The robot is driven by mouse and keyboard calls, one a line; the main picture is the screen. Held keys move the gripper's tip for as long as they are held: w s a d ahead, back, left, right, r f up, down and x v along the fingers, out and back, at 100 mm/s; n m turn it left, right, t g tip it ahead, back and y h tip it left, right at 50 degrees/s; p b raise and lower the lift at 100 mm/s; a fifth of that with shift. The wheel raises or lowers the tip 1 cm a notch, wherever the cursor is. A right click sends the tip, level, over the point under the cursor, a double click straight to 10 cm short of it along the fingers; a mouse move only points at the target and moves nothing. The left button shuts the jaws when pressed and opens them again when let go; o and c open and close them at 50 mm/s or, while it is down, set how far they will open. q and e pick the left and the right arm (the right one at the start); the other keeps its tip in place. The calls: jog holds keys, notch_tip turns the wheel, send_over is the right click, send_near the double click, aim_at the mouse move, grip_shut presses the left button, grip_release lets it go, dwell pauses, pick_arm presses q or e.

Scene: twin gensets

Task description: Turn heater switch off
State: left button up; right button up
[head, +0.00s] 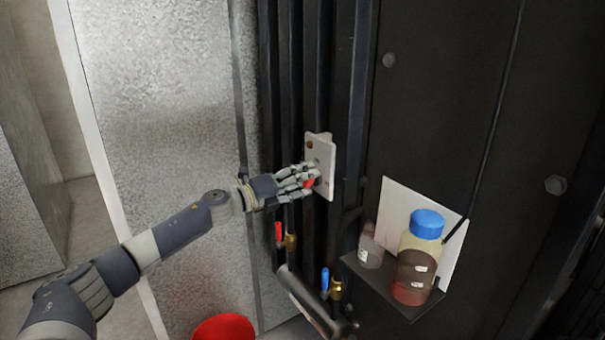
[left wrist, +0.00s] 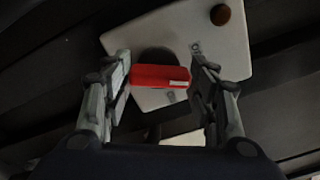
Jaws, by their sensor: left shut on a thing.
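The heater switch is a red handle (left wrist: 160,76) on a pale switch plate (left wrist: 222,45), seen close in the left wrist view. In the head view the plate (head: 325,152) is fixed upright against dark vertical bars, and a bit of the red handle (head: 311,183) shows between my fingers. My left gripper (head: 302,179) reaches it from the left. In the left wrist view the fingers (left wrist: 162,88) stand on both sides of the red handle and are shut on it. My right gripper is not in view.
A small shelf (head: 425,308) at the right holds a blue-capped bottle (head: 418,255) and a clear cup (head: 371,250). Below the plate are valves with a red lever (head: 278,233) and a blue lever (head: 325,280). A red round thing (head: 224,328) is at the bottom.

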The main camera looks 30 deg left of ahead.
pick_arm(q)
jog(key=shift+r+n+p, duration=0.1)
jog(key=shift+n+p, duration=1.55)
jog(key=shift+n, duration=1.15)
jog(key=o, duration=0.8)
jog(key=shift+o, duration=1.3)
jog(key=shift+w+d, duration=0.1)
jog(key=shift+w, duration=0.1)
